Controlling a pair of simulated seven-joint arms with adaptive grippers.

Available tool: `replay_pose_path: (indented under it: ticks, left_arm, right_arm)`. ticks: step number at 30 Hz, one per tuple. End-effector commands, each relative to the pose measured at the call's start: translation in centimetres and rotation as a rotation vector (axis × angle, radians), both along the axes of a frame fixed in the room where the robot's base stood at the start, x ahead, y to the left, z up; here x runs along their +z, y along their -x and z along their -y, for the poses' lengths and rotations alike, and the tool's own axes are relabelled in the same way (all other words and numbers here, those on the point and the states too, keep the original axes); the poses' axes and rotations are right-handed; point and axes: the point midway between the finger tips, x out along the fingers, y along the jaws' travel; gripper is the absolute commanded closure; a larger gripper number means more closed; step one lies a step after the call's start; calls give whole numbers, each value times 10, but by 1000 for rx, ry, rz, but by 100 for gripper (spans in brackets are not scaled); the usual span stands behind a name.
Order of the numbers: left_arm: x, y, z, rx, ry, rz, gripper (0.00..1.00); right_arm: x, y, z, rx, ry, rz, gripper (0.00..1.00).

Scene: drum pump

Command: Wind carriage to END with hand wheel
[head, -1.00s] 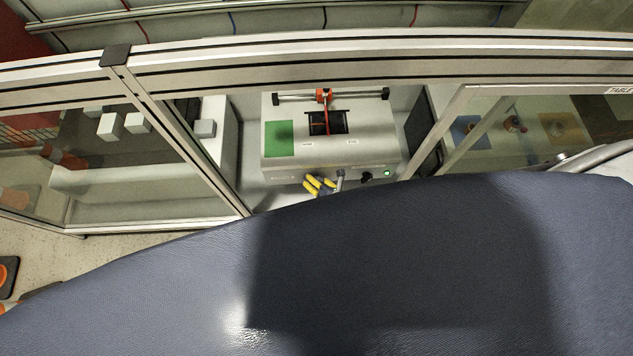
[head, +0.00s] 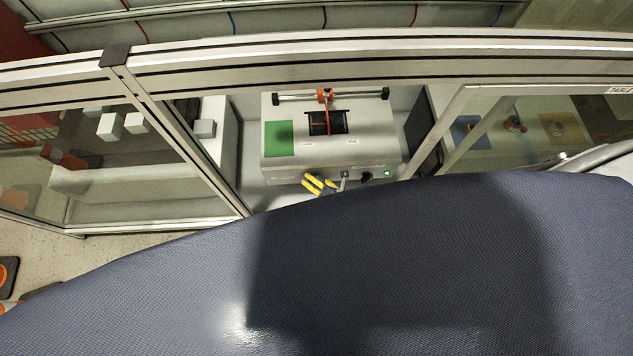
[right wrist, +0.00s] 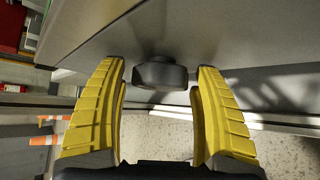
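The pump unit (head: 270,165) is a light grey box with a green panel on its left. Yellow fingers (head: 313,184) show in the head view. My left gripper is out of view.
A black knob (head: 366,177) and a lit green button (head: 387,173) are on the unit's front. A metal frame (head: 400,47) with clear panels stands around it. White blocks (head: 110,126) sit behind the left panel. A blue padded surface hides the foreground.

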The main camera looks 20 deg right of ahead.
Motion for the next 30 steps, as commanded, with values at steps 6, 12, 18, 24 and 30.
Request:
replay_pose_path:
  ticks: [6, 12, 18, 24, 30]
  left_arm:
    - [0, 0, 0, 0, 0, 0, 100]
    - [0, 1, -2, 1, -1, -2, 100]
    - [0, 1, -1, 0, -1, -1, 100]
    - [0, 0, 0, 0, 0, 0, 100]
    - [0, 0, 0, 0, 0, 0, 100]
  right_arm:
    - [0, 0, 0, 0, 0, 0, 22]
    - [1, 2, 2, 0, 1, 0, 22]
    - [6, 13, 7, 1, 4, 0, 22]
    - [19, 34, 15, 1, 4, 0, 22]
    - [34, 57, 23, 2, 3, 0, 22]
